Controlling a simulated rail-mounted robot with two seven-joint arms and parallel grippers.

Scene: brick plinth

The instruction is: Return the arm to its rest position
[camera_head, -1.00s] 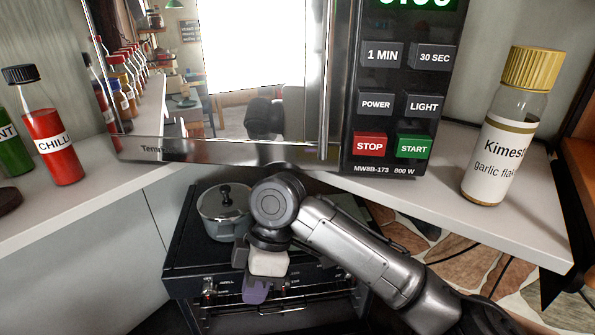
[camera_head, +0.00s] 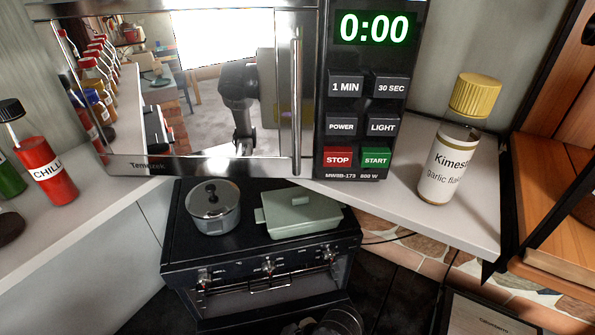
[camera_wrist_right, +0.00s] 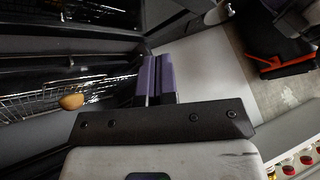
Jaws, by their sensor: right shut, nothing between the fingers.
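My right gripper (camera_wrist_right: 155,78) shows in the right wrist view with its two purple fingers together and nothing between them. In the head view only a dark rounded part of my arm shows at the bottom edge; the right gripper itself is not visible there. My left gripper is in neither view.
A black stove (camera_head: 268,268) holds a lidded pot (camera_head: 213,208) and a pale green dish (camera_head: 300,213). Above stand a microwave (camera_head: 376,105), a garlic flakes jar (camera_head: 448,165) and a chilli bottle (camera_head: 45,170). A brownish round item (camera_wrist_right: 72,101) lies near a wire rack.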

